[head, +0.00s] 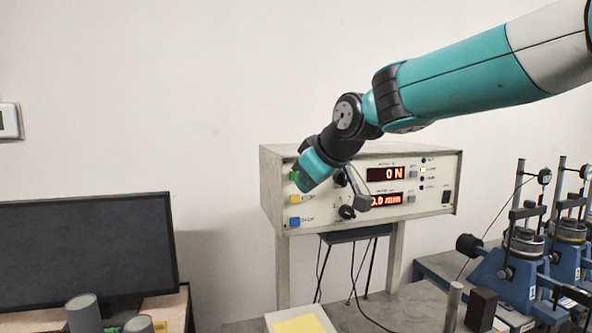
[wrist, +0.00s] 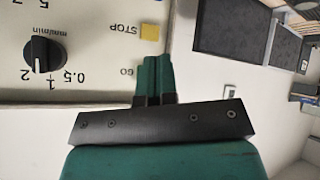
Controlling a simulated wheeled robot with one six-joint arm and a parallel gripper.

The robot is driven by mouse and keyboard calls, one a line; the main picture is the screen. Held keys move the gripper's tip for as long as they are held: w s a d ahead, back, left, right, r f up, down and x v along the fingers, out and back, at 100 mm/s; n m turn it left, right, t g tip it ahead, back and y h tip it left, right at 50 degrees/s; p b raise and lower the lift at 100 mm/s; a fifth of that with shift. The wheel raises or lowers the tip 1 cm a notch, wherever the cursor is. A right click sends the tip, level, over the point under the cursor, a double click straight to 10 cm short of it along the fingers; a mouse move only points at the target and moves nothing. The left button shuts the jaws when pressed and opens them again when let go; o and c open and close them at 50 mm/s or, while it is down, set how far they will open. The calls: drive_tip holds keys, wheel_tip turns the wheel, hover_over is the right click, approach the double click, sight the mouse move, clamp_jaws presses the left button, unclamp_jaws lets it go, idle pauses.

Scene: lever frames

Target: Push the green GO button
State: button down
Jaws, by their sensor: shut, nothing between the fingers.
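The control box (head: 270,160) has a column of coloured buttons on its left front. The green GO button (head: 293,176) shows only as a sliver in the head view, beside my gripper (head: 302,183). In the wrist view my gripper (wrist: 155,62) has its two green fingers together, empty. They lie right of the printed GO label and cover the place of the button there. Whether the fingertips touch the button I cannot tell. The yellow STOP button (wrist: 149,32) is just beyond the fingertips in the wrist view.
A blue button (head: 294,222) sits below the yellow one. A black knob (wrist: 42,53) and red displays (head: 385,174) are on the panel. A dark monitor (head: 85,250) stands at left, and blue lever frames (head: 510,265) at right.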

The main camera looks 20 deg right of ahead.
drive_tip(key=shift+w, duration=0.7)
drive_tip(key=shift+w, duration=0.15)
idle(1.5)
drive_tip(key=shift+w, duration=0.25)
drive_tip(key=shift+w+p, duration=0.35)
drive_tip(key=shift+w, duration=0.05)
idle(0.5)
drive_tip(key=shift+s, duration=0.2)
drive_tip(key=shift+s+b, duration=0.5)
drive_tip(key=shift+s, duration=0.1)
drive_tip(key=shift+s+b, duration=1.25)
drive_tip(key=shift+s, duration=1.25)
